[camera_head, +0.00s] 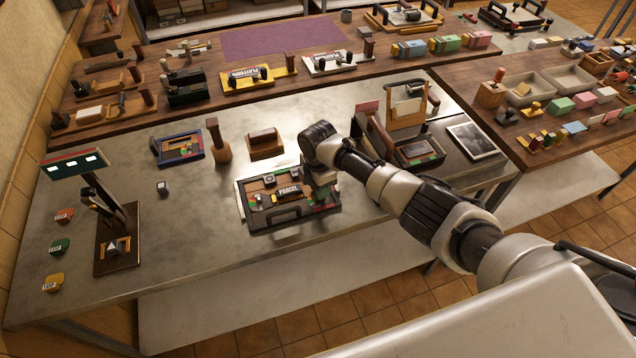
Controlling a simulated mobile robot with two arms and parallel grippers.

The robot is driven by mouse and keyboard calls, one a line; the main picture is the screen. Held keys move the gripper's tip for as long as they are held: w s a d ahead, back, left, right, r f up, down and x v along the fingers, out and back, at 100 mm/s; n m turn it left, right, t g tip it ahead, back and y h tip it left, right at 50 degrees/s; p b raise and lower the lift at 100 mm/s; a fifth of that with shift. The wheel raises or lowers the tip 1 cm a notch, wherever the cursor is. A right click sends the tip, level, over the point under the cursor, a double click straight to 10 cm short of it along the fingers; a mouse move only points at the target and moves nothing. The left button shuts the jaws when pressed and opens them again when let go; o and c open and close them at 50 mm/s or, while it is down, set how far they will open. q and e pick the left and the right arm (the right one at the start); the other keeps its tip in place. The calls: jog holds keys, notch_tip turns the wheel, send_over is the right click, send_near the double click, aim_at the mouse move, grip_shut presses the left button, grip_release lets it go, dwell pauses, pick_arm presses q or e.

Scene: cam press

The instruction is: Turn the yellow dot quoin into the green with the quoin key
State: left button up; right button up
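A dark frame (248,212) with type reading PARCEL and small blocks inside lies on the metal table, in the middle of the view. Small green and red patches show near its right end. The yellow dot quoin and its markings are too small to make out. My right gripper (322,192) points down over the right end of the frame, with its fingertips low among the blocks. Whether its fingers are shut on something cannot be seen. I cannot pick out the quoin key. My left gripper is not in view.
A blue-edged tray (160,159), a wooden-handled tool (219,140) and a brown block (265,143) stand behind the frame. A press-like stand (117,250) with a lit sign is at left. A wooden-framed device (405,105) stands right of my wrist. The front left table is mostly clear.

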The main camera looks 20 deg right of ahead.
jog(key=shift+m, duration=0.5)
jog(key=shift+m+p, duration=0.6)
jog(key=shift+m, duration=0.6)
jog(key=shift+n, duration=0.3)
jog(key=shift+r, duration=0.25)
jog(key=shift+r+p, duration=1.25)
jog(key=shift+p, duration=0.1)
jog(key=shift+r, duration=0.1)
